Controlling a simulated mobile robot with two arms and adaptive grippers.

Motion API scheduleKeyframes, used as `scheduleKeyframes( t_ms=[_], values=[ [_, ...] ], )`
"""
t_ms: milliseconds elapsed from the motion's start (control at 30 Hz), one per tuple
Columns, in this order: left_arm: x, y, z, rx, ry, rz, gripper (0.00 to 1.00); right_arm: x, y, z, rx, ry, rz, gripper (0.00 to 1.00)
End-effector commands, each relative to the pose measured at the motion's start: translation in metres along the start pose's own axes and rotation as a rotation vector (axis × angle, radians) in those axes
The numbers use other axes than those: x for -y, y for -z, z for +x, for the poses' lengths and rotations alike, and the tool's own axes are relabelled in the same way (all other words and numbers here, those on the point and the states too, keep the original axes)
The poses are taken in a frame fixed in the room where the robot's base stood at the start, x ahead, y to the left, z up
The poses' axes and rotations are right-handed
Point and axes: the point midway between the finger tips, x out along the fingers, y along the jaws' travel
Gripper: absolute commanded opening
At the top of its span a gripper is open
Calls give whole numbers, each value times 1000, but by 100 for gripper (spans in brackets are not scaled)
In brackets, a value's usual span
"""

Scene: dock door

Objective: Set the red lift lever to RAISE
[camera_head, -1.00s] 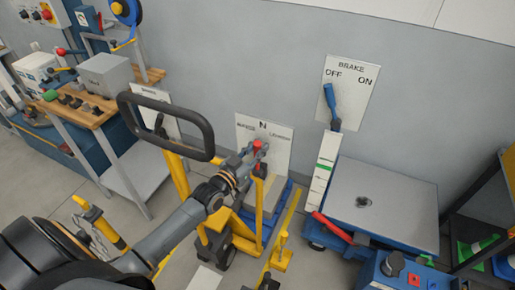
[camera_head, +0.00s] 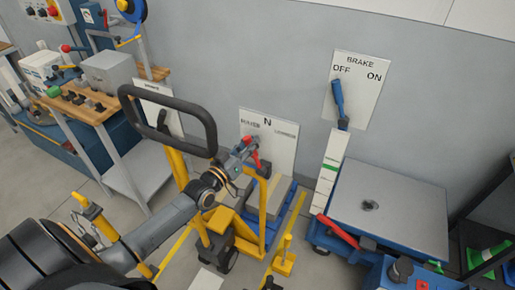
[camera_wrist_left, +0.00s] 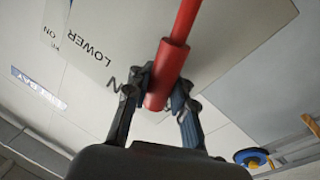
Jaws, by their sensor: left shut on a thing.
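The red lift lever (camera_head: 248,140) stands in front of a white plate (camera_head: 284,146) whose left label is partly covered, with N in the middle and LOWER at right. The lever leans left of N, toward the left label. My left gripper (camera_head: 243,153) is at the lever's upper part. In the left wrist view the red grip (camera_wrist_left: 167,76) sits between the two fingers, which are shut on it. My right gripper is not in view.
A blue brake lever (camera_head: 338,100) at OFF and a blue lift table (camera_head: 390,208) with a red handle (camera_head: 337,231) are at right. A workbench (camera_head: 95,112) is at left.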

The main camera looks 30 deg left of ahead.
Motion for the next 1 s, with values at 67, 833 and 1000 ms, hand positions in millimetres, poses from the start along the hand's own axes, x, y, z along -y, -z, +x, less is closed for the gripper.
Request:
scheduleKeyframes(
  t_ms=[67,833,1000],
  values=[
    [9,-8,-4,-1,3,-50,0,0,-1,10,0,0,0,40],
    [30,-11,-8,-35,7,-257,0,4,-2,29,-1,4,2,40],
    [30,-12,-9,-34,8,-258,23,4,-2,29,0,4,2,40]
  ],
)
